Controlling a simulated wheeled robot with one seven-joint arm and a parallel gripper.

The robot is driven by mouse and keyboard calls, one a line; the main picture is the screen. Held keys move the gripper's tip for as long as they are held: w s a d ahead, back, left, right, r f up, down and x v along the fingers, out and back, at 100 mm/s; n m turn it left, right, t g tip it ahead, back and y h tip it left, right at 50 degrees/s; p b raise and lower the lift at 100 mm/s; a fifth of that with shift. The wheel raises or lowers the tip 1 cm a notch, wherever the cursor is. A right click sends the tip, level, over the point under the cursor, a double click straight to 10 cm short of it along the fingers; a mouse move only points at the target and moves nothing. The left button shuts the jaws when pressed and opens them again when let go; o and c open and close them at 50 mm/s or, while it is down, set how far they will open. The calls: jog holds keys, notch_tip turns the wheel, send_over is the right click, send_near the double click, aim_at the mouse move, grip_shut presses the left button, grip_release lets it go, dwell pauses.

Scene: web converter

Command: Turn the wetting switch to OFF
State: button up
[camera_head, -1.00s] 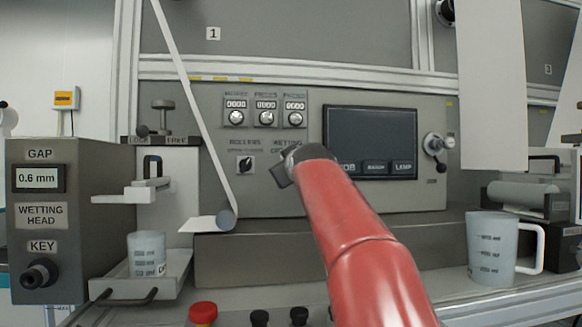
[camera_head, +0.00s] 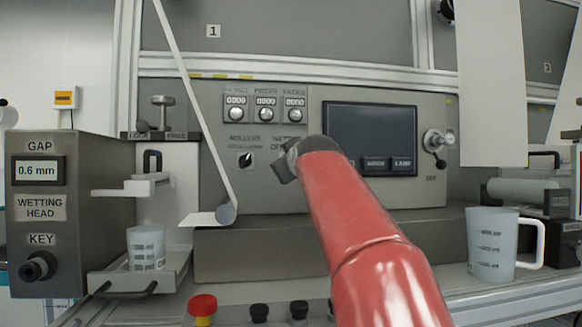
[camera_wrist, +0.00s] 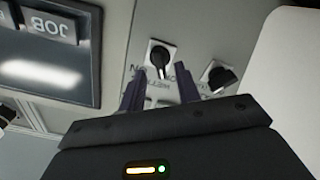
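The wetting switch (camera_wrist: 160,57), a black knob on a pale square plate, shows in the wrist view just ahead of my fingertips. My gripper (camera_wrist: 158,78) is open, with its two dark fingers apart to the left and right of the switch's line. I cannot tell whether they reach around the knob. In the head view my gripper (camera_head: 284,168) is at the panel under the WETTING label (camera_head: 287,138) and hides the switch, so its setting is unclear. The lettering by it in the wrist view is partly covered by the fingers.
The similar rollers switch (camera_head: 245,160) is close on the left; it also shows in the wrist view (camera_wrist: 218,77). A dark screen (camera_head: 370,138) is on the right. Counters with knobs (camera_head: 266,108) sit above. A jug (camera_head: 490,243) stands on the right.

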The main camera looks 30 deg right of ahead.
jog(key=b+v, duration=0.1)
jog(key=v, duration=0.3)
jog(key=shift+s, duration=0.25)
